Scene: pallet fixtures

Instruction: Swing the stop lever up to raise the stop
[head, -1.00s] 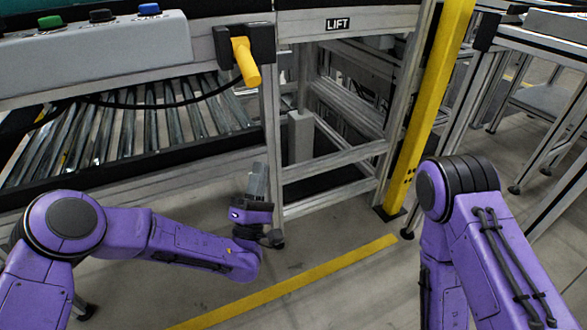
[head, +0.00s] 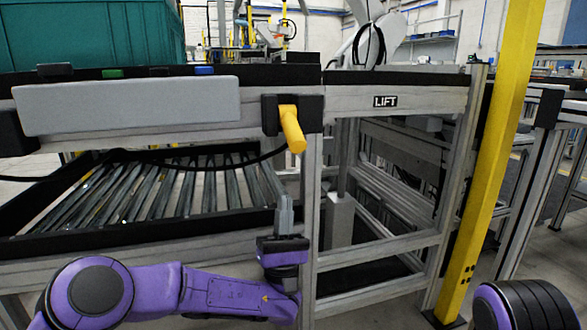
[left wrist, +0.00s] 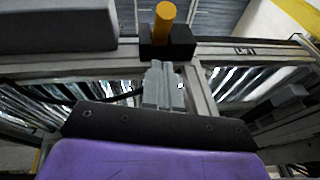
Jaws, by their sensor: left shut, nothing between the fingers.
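The stop lever is a yellow handle (head: 292,130) on a black block (head: 270,115) at the corner of the conveyor frame. It hangs down, tilted slightly to the right. It also shows in the left wrist view (left wrist: 165,18), beyond my fingertips. My left gripper (head: 284,200) is below the lever, pointing up, shut and empty, apart from it. Its closed grey fingers show in the left wrist view (left wrist: 163,85). The stop itself cannot be made out. My right gripper is out of view; only part of my right arm shows at the lower right.
A black cable (head: 190,163) droops across the rollers (head: 180,190). The frame marked LIFT (head: 385,101) is to the right, with a yellow post (head: 490,160) beyond. Open floor lies right of the post.

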